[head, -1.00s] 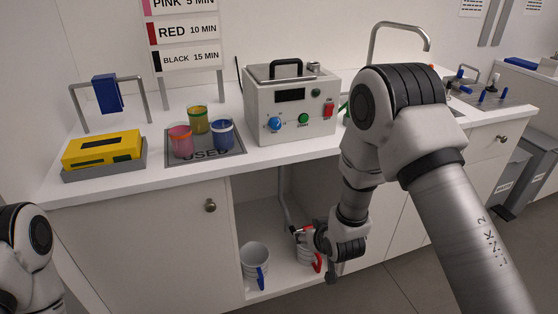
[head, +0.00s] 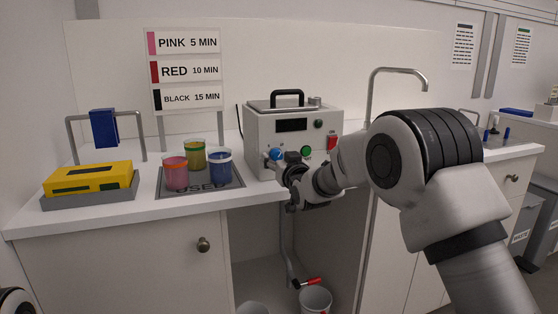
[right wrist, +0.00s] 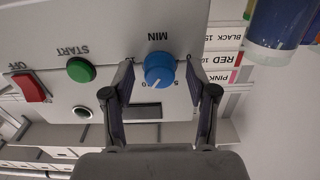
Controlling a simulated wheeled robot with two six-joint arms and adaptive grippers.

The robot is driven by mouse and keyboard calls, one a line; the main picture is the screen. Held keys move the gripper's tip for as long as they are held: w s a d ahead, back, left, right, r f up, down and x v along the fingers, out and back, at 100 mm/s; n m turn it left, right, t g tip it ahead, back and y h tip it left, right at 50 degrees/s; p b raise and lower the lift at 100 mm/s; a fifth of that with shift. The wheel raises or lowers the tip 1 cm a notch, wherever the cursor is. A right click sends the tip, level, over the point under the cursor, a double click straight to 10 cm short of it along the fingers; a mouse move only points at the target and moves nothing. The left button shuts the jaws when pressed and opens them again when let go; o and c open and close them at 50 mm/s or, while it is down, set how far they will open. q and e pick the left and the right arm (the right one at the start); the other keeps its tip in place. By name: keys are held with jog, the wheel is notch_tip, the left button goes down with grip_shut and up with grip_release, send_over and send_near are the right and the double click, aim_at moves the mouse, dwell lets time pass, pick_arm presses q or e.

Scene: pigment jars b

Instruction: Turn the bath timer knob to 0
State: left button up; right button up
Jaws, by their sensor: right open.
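The bath timer (head: 262,130) is a light grey box on the counter, with a dark display, a green start button (head: 306,152) and a red switch (head: 332,143). In the right wrist view the panel appears upside down. The blue knob (right wrist: 159,69) lies between the two spread fingertips of the right gripper (right wrist: 160,74), with visible gaps on both sides. My left gripper is out of view.
Pink, yellow and blue jars (head: 221,166) stand on a dark mat marked USED (head: 236,184) left of the timer. A yellow block (head: 95,178) is further left. A tap (head: 398,70) rises behind my right arm.

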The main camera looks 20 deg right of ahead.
grip_shut()
